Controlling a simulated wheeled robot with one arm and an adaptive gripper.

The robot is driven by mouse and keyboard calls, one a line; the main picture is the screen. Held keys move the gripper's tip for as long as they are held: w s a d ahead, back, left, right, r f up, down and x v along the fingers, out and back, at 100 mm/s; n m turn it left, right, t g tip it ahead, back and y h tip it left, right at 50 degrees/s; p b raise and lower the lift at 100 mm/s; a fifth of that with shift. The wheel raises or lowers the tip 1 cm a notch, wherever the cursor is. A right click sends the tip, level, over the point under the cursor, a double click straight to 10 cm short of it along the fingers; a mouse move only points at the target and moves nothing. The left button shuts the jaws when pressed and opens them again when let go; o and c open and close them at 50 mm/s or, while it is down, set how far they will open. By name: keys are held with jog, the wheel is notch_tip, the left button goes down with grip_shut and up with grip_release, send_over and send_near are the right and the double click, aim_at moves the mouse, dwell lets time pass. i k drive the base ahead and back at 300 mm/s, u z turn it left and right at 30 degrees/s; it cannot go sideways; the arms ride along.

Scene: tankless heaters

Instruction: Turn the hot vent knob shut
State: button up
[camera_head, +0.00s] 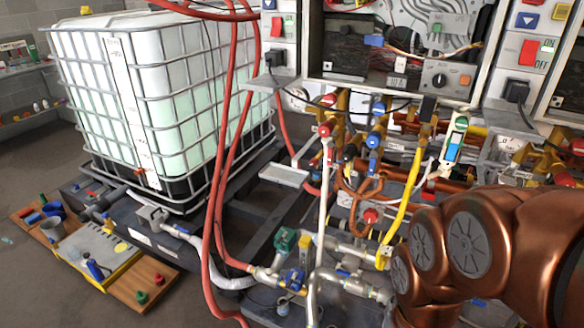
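Several small coloured knobs sit on the pipework under the heater unit. One red knob (325,131) is at the upper left of the pipes, and another red knob (370,216) is lower, by the copper pipes. Blue knobs (373,141) sit between and above them. I cannot tell which one is the hot vent knob, or how far any is turned. My copper-coloured arm fills the lower right and hides part of the pipework there. My gripper is outside the picture.
A caged white tank (180,95) stands at the left. Red hoses (222,150) hang in front of it. A white upright pipe (322,220) and a yellow hose (408,195) cross before the pipework. A wooden board with tools (150,287) lies low at left.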

aim_at(314, 162)
jog(key=z, duration=1.1)
jog(key=i, duration=0.4)
jog(key=u, duration=3)
